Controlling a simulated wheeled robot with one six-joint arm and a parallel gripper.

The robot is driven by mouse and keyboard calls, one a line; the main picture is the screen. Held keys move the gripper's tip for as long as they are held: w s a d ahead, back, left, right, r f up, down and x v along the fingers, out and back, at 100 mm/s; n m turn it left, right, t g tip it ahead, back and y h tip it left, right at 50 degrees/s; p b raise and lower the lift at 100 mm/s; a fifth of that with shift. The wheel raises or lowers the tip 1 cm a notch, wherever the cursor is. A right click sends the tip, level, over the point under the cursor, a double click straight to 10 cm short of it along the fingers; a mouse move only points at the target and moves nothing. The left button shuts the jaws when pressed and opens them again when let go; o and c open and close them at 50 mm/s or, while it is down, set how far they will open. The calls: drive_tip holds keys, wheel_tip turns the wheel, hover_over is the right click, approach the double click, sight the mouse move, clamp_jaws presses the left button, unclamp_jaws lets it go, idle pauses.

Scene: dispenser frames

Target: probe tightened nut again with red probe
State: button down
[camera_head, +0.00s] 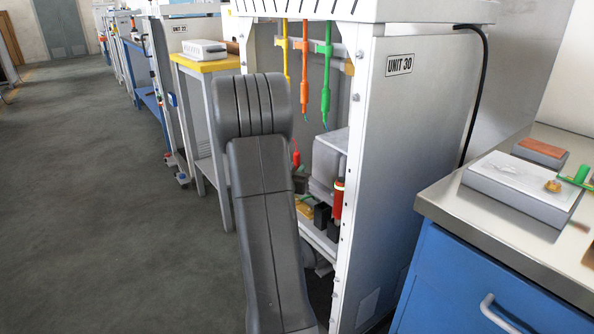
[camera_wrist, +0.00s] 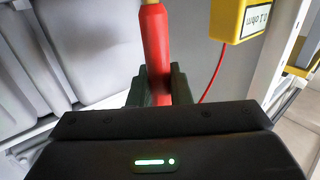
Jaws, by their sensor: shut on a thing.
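The red probe (camera_wrist: 156,45) stands roughly upright in the wrist view, between the two dark fingers of my gripper (camera_wrist: 157,85). The gripper is shut on it. A yellow part shows at the probe's upper end, at the picture's top edge. A thin red cable (camera_wrist: 217,75) hangs from a yellow box (camera_wrist: 240,18) with a printed label, right of the probe. In the head view a small red piece, perhaps the probe (camera_head: 296,158), shows just right of my arm, which hides most of the gripper. I cannot make out the tightened nut in either view.
The white cabinet (camera_head: 400,170) marked UNIT 30 is open at its front. Yellow, orange (camera_head: 304,65) and green (camera_head: 326,75) tools hang inside. A red cylinder (camera_head: 337,200) stands below them. A blue bench (camera_head: 470,280) is at right. The floor at left is clear.

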wheel_tip(320, 180, up, 2)
drive_tip(key=shift+r+p, duration=0.1)
drive_tip(key=shift+p, duration=0.45)
idle(0.5)
